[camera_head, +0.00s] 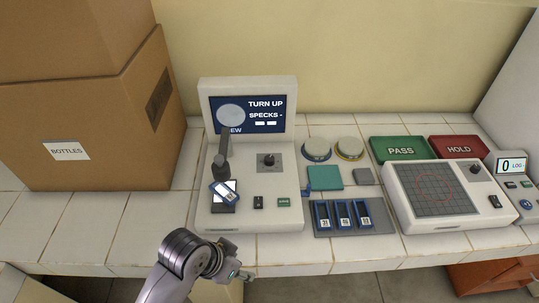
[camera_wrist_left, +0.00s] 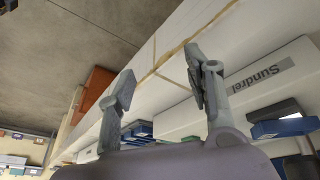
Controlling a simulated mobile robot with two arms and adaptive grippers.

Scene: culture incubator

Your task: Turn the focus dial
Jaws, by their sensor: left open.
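A white viewing device (camera_head: 248,160) stands on the tiled bench. Its screen (camera_head: 247,115) reads "TURN UP" and "SPECKS -". A dark knob (camera_head: 268,160) on a grey square plate at the device's right looks like the focus dial. A blue-framed slide (camera_head: 223,192) lies tilted on the stage under a dark scope arm (camera_head: 222,150). My left gripper (camera_head: 236,272) is below the bench's front edge in the head view, away from the knob. In the left wrist view its two fingers (camera_wrist_left: 160,85) are spread with nothing between them. My right gripper is not in view.
A rack (camera_head: 350,230) of blue-framed slides, two round-topped pots (camera_head: 317,149), and green PASS (camera_head: 400,149) and red HOLD (camera_head: 458,147) trays sit right of the device. A gridded counter (camera_head: 434,190) stands farther right. Brown boxes (camera_head: 85,110) fill the left.

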